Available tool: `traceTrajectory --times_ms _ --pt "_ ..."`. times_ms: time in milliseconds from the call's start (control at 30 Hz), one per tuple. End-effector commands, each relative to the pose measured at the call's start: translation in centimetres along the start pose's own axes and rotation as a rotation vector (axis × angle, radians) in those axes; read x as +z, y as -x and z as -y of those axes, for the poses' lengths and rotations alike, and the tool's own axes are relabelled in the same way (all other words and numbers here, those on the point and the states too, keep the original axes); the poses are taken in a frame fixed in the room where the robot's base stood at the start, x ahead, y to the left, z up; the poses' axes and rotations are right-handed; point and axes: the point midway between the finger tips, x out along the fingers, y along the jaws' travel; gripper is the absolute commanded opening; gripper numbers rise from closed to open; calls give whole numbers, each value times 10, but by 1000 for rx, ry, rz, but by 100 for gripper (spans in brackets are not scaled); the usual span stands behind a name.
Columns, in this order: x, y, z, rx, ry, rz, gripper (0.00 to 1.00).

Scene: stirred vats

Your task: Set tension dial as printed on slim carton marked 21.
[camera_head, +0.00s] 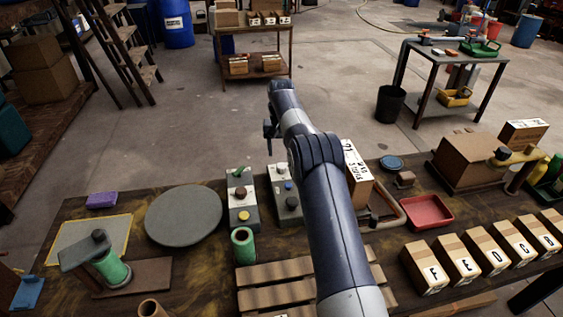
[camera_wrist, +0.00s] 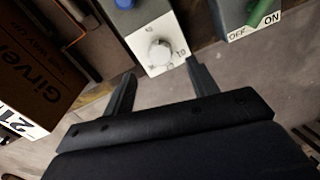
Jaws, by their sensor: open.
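My gripper (camera_head: 270,128) is open, and in the wrist view its fingertips (camera_wrist: 160,63) stand apart on either side of a pale round dial knob (camera_wrist: 160,50). The knob sits on a white plate with numbers, on a grey box (camera_wrist: 132,20) with a blue button. I cannot tell whether the fingers touch it. In the head view the grey box (camera_head: 279,208) stands left of my arm. The slim carton marked 21 (camera_wrist: 45,70) is at the left in the wrist view; in the head view the carton (camera_head: 361,190) is partly behind my arm. Its setting is not readable.
A second box (camera_head: 240,197) with a green switch stands beside the grey box; its plate (camera_wrist: 252,28) reads OFF and ON. A green cylinder (camera_head: 243,247) stands in front. A grey disc (camera_head: 184,215) lies left. A red tray (camera_head: 428,212) and lettered cartons are right.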

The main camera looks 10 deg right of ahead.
Motion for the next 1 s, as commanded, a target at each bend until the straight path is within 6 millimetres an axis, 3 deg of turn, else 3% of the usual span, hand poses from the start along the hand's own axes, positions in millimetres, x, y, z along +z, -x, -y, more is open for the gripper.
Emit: traceTrajectory --times_ms 200,400,733,1000 --pt "1 -40 0 0 0 2 56" --pt "0 -60 0 0 0 0 56" --pt "0 -63 0 0 0 -1 56" --pt "0 -63 0 0 0 -1 34"
